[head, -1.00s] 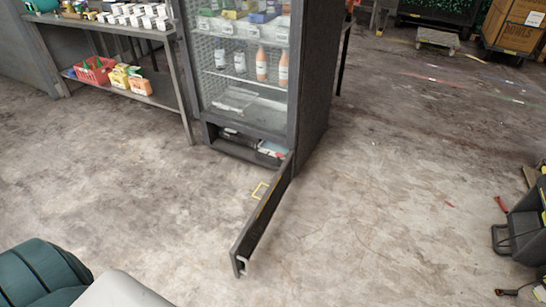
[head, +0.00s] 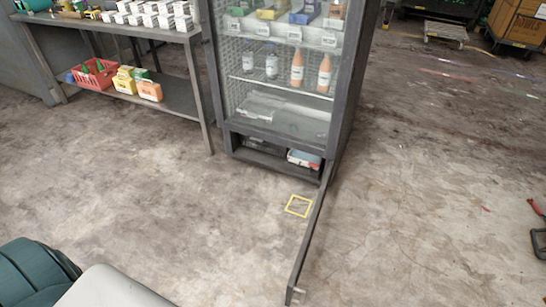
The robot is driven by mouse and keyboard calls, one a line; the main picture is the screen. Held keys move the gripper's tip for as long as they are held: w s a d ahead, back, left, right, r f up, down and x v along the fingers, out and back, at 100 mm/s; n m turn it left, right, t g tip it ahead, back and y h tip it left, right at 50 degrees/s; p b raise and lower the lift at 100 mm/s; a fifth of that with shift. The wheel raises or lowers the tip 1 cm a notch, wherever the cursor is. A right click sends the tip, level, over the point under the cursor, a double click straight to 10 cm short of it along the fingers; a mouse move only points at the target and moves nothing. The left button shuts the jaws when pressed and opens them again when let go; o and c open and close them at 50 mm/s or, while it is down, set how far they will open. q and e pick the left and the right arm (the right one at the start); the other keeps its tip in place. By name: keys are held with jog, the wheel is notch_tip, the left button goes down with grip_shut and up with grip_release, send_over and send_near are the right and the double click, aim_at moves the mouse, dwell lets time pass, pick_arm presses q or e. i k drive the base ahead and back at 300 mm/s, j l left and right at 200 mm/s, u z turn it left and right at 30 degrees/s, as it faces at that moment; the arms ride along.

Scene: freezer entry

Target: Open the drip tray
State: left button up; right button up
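The tall glass-front fridge (head: 281,60) stands at the upper middle. Below its glass is a low dark compartment (head: 275,157), open at the front, with a dark item and a white, red and blue item (head: 304,159) inside. A long, thin dark panel (head: 312,235) stands out from the compartment's right end toward me, low over the floor, seen nearly edge-on. I cannot tell a separate drip tray from this compartment and panel. Neither gripper is in view.
Floor in front is clear. Carts stand at the back right.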

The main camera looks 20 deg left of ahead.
aim_at(307, 155)
jog(key=i+j, duration=0.1)
jog(key=j, duration=0.7)
jog(key=i+j, duration=0.1)
jog(key=j, duration=0.7)
jog(key=i+j, duration=0.1)
jog(key=j, duration=0.7)
